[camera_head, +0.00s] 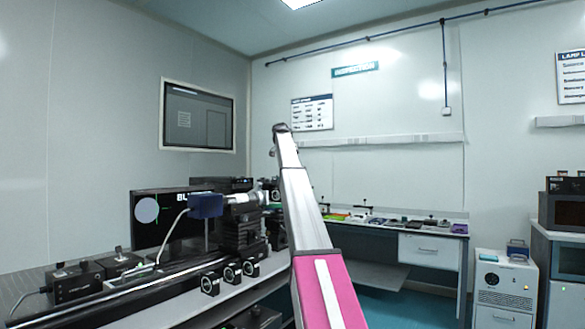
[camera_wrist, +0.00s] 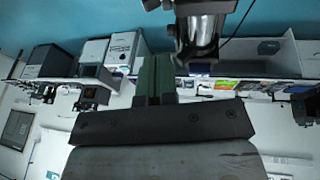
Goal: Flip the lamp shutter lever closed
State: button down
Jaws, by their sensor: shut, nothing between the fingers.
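My gripper (camera_wrist: 154,62) shows in the wrist view as two dark green fingers pressed together, with nothing between them. A dark and silver cylindrical optic (camera_wrist: 201,35) is close to the fingertips, above and right in that view; I cannot tell whether they touch. In the head view my arm rises in front of the bench, and I cannot clearly make out its gripper. A blue box (camera_head: 206,206) with a cable joins a silver barrel (camera_head: 243,198) on the optical bench. I cannot make out a lamp shutter lever in either view.
A dark screen (camera_head: 155,220) stands behind the optics. Black rail parts and small round-faced mounts (camera_head: 231,273) line the bench's front. A side bench with small parts (camera_head: 427,228) and a white cabinet (camera_head: 505,289) are to the right.

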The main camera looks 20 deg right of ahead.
jog(key=x, duration=0.3)
jog(key=s+x, duration=0.1)
jog(key=x, duration=0.6)
jog(key=shift+s, duration=0.15)
jog(key=shift+s+d+f, duration=0.2)
jog(key=shift+f, duration=0.2)
jog(key=shift+s+d+t+y, duration=0.15)
jog(key=shift+t+y, duration=0.25)
jog(key=shift+t, duration=0.2)
